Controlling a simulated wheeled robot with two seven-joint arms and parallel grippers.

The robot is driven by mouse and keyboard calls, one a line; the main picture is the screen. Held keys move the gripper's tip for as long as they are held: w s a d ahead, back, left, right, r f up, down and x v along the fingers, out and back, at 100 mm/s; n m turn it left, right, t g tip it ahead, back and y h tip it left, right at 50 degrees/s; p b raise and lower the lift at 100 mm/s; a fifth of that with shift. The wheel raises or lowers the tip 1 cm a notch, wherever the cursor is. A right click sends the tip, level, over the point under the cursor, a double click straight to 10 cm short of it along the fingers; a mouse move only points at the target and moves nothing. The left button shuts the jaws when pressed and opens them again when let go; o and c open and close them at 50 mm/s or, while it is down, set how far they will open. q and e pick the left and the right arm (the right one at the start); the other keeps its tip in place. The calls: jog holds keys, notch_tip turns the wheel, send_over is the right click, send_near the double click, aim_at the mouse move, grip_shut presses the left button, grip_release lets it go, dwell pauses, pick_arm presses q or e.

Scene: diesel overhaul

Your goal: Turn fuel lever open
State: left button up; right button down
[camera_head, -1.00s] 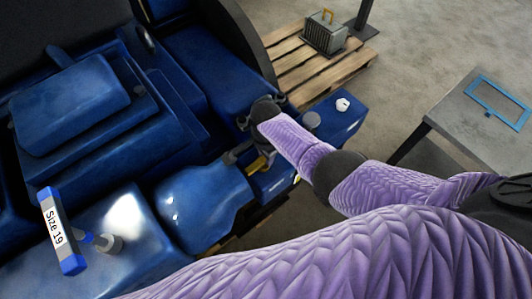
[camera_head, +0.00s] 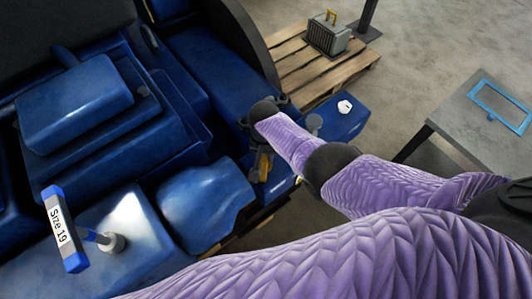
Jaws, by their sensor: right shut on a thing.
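My right gripper (camera_head: 262,166) is at the end of the purple-sleeved arm, low against the side of the blue engine (camera_head: 75,102). It is dark and partly hidden by my forearm and wrist. A small yellow piece, which looks like the fuel lever (camera_head: 264,160), shows at its fingers, and the gripper is shut on it. Most of the lever and its pivot are hidden, so its exact angle cannot be told. My left gripper is not in view.
A blue box with a white knob (camera_head: 344,107) is beyond my wrist. A pallet (camera_head: 310,68) bears a grey case (camera_head: 328,36). A grey table (camera_head: 470,125) with a blue frame stands right.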

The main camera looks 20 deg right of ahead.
jog(key=n, duration=0.4)
jog(key=shift+a+n, duration=0.25)
jog(key=shift+n, duration=0.05)
jog(key=shift+a+n, duration=0.2)
jog(key=shift+n, duration=1.8)
jog(key=shift+c, duration=2.4)
grip_release()
